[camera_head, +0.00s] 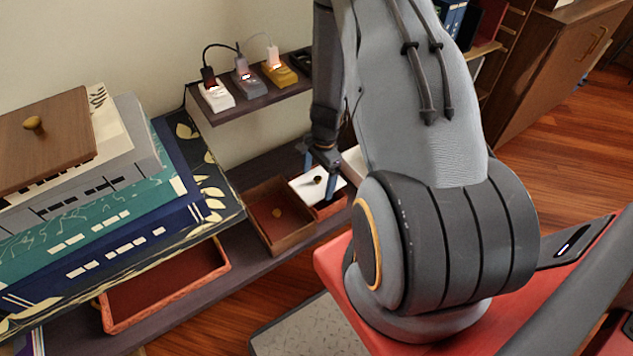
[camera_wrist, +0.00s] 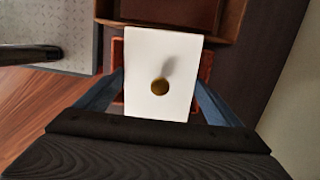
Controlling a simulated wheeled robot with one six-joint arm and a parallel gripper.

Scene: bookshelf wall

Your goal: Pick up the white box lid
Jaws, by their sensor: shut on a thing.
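The white box lid (camera_head: 299,191) has a small gold-brown knob and lies over a red-orange box (camera_head: 329,210) on the lower shelf. In the wrist view the lid (camera_wrist: 145,55) fills the space between the fingers, and parts of the red-orange box (camera_wrist: 207,62) show around it. My gripper (camera_head: 319,175) points down at the lid, with its blue fingers (camera_wrist: 160,92) shut on the lid's opposite sides. Whether the lid is lifted clear of the box, I cannot tell.
A brown open box (camera_head: 260,235) with a knob inside stands left of the lid. An empty red tray (camera_head: 105,312) lies further left, near the large stacked books (camera_head: 95,235). An upper shelf (camera_head: 250,103) holds several small devices. My arm hides the area to the right.

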